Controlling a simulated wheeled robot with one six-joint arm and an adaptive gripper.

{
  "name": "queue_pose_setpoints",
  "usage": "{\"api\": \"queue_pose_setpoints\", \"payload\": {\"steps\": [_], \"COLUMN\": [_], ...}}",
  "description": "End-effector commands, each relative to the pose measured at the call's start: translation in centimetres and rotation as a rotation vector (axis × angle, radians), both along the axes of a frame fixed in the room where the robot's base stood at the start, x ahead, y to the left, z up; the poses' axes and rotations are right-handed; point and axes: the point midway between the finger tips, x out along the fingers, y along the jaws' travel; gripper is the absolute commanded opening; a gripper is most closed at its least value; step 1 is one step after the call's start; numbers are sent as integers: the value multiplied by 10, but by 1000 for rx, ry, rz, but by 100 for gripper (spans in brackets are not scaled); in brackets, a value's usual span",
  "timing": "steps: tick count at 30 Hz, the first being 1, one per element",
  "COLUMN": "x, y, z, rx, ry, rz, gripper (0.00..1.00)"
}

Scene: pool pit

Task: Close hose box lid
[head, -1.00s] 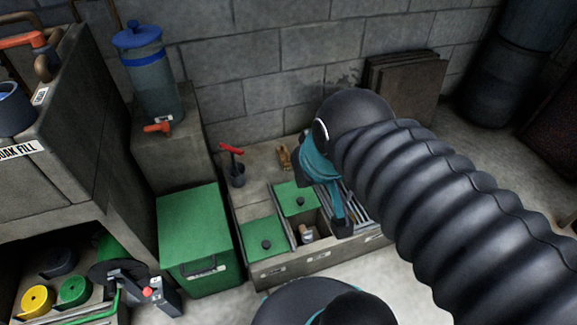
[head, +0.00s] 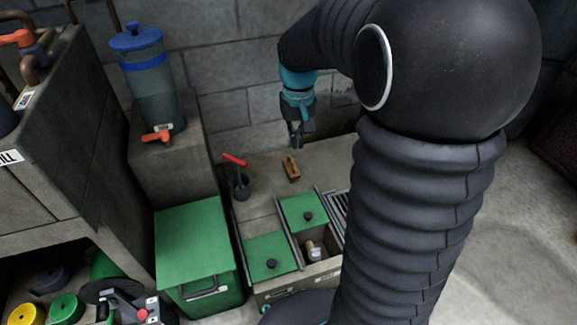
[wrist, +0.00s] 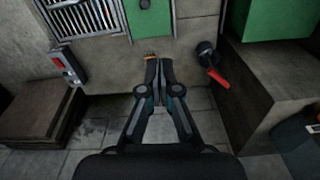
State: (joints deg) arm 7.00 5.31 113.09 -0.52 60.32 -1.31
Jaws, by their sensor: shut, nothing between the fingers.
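A green box (head: 192,240) with a dark front handle stands left of the low concrete unit; its flat green top looks shut. The unit has two green lids with black knobs, one near (head: 262,262) and one farther back (head: 299,222). An open compartment (head: 325,268) beside the near lid holds a small pale jar (head: 313,251). I cannot tell which of these is the hose box. My gripper (head: 296,143) hangs above and behind the unit, near the wall, apart from the lids. In the wrist view its fingers (wrist: 158,63) are together and empty.
A wooden block (head: 291,169) and a red-handled valve (head: 237,175) stand on the unit's back ledge. A blue-lidded tank (head: 142,80) is at the left on a plinth. My arm covers the unit's right part.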

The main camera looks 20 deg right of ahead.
Motion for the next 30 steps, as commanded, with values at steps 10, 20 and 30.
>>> {"api": "queue_pose_setpoints", "payload": {"steps": [10,20,30], "x": [68,92,85], "y": [-37,-58,-59], "z": [-122,-200,-235], "rx": [27,49,51], "ry": [205,316,330], "rz": [-42,-63,-66], "gripper": [0,0,0]}}
